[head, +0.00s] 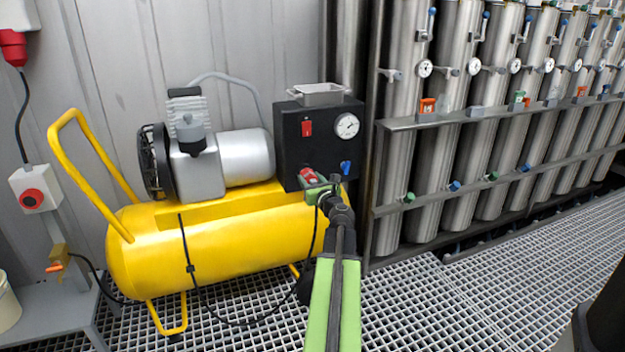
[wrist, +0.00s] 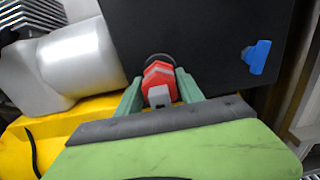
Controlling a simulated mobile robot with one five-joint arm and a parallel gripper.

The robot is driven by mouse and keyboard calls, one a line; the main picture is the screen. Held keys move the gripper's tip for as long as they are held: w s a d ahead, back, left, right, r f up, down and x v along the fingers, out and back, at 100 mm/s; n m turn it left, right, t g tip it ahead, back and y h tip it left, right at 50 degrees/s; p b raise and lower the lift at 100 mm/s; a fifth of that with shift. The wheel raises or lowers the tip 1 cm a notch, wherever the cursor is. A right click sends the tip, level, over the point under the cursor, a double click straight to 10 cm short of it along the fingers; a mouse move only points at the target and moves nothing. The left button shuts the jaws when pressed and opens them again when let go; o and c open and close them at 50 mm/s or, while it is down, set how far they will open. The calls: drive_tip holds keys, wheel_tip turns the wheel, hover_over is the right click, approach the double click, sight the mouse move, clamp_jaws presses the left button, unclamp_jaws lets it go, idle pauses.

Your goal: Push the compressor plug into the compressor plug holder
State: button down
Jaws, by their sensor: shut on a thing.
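The compressor plug (wrist: 160,76) is red with a grey front part. It sits between the green fingers of my gripper (wrist: 159,86), which are shut on it. In the head view the red plug (head: 307,175) shows at the lower front of the black control box, with my gripper (head: 316,182) around it. A dark round ring (wrist: 159,57), which looks like the plug holder, shows just behind the plug on the box face. The plug hides most of it, so I cannot tell how far in the plug is.
The black box (head: 292,150) carries a red switch (head: 306,128), a gauge (head: 347,125) and a blue knob (head: 346,167). The yellow compressor tank (head: 215,240) lies below and left. A black cable (head: 192,270) hangs at its front. Steel cylinders (head: 433,190) stand right; the grating is open in front.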

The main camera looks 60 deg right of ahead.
drive_tip(key=shift+w+d, duration=0.3)
drive_tip(key=shift+w, duration=0.15)
drive_tip(key=c, duration=0.7)
unclamp_jaws()
drive_tip(key=shift+o, duration=0.2)
drive_tip(key=shift+s+a, duration=0.1)
